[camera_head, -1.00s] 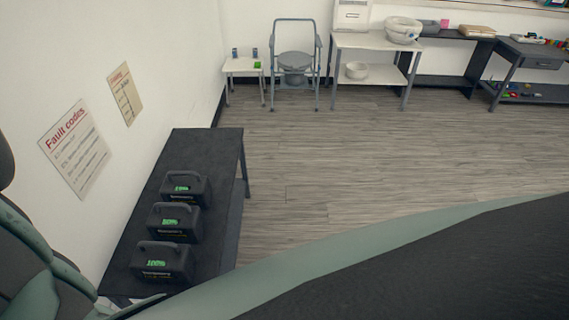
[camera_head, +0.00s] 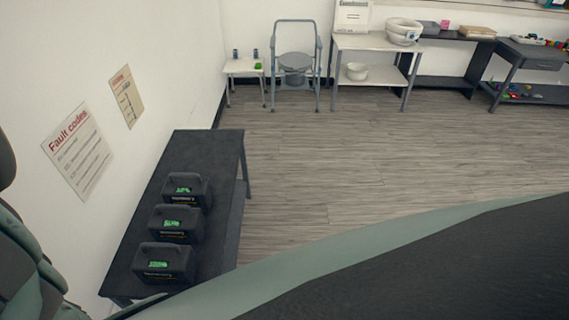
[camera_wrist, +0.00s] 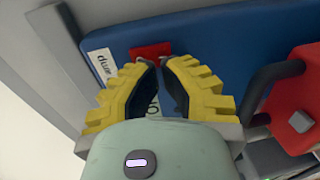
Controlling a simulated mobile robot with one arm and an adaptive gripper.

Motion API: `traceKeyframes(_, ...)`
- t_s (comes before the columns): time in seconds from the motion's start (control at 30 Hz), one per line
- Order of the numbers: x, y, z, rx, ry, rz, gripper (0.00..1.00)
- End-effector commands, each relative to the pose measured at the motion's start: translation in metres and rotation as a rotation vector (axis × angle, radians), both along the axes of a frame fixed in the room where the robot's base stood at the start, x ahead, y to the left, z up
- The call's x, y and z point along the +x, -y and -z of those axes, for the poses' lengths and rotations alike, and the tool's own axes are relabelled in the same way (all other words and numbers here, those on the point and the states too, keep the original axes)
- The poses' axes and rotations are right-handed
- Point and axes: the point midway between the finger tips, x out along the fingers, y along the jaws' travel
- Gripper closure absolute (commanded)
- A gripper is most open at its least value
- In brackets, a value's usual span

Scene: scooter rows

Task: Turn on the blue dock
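In the wrist view, a blue panel (camera_wrist: 222,40) fills the upper middle, tilted in the picture. It has a red part (camera_wrist: 150,51) and a white label (camera_wrist: 100,64) near its left end; some lettering on it is partly hidden behind my fingers. My gripper (camera_wrist: 161,64) has yellow ribbed fingers that lean together. Their tips are almost touching, just below the red part in the picture; I cannot tell if they touch it. Nothing is seen held between them. In the head view neither the gripper nor the blue panel can be seen.
A red block (camera_wrist: 297,100) with a dark bent bar beside it stands close on the right in the wrist view. In the head view, a dark bench (camera_head: 205,146) carries several black battery cases (camera_head: 165,262) along the left wall. Open floor (camera_head: 330,150) lies beyond.

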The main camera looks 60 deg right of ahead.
Motion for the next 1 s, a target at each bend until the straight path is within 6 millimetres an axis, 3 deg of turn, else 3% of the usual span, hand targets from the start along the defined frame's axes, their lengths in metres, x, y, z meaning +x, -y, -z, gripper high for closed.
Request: traceKeyframes(1.0, 0.0124, -0.0064, 0.0078, 0.014, 0.023, -0.001, 1.00)
